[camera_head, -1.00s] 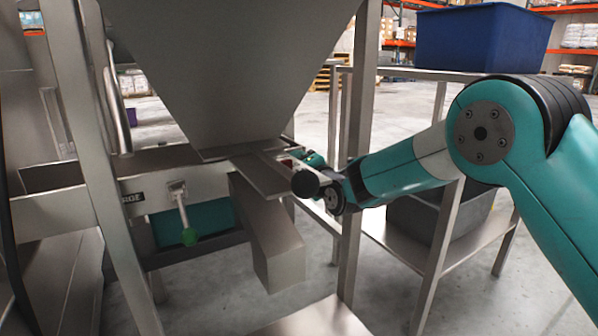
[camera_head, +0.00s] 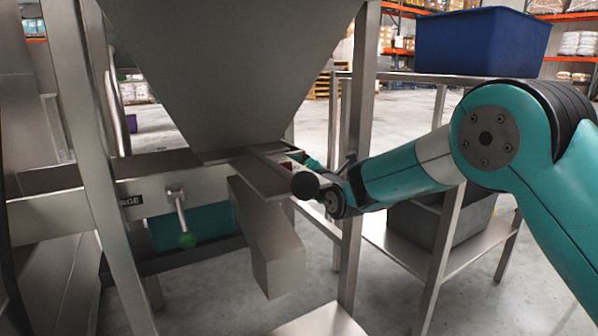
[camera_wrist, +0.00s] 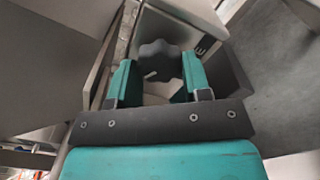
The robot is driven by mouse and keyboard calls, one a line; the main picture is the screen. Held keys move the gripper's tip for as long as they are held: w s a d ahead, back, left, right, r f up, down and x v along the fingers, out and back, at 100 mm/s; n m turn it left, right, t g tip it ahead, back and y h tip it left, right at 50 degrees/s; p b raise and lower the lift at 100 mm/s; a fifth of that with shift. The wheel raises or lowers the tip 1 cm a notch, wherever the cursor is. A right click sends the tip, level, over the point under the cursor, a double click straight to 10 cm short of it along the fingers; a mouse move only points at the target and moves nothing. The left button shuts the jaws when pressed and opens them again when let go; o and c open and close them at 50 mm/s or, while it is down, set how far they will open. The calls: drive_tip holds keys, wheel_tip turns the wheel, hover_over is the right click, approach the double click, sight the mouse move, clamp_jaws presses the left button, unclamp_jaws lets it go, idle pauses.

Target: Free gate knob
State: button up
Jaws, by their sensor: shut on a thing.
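A dark grey lobed knob (camera_wrist: 158,62) sits between the two teal fingers of my gripper (camera_wrist: 157,78) in the wrist view, and the gripper is shut on it. In the head view my gripper (camera_head: 313,163) reaches in from the right to the side of the slide gate (camera_head: 262,178) under the hopper. A black round ball (camera_head: 305,185) on the gate's near end partly covers the fingers there. The contact with the lobed knob is hidden in the head view.
The steel hopper (camera_head: 230,70) hangs above the gate, and a square chute (camera_head: 272,245) slopes down below it. A lever with a green ball (camera_head: 187,240) is on the left. A frame post (camera_head: 355,150) stands close to my wrist. A blue bin (camera_head: 480,42) is on the rack.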

drive_tip(key=o, duration=0.9)
drive_tip(key=p+v, duration=0.1)
drive_tip(key=v, duration=1.6)
drive_tip(key=shift+s+d, duration=0.15)
drive_tip(key=shift+d, duration=0.05)
drive_tip(key=shift+r, duration=0.1)
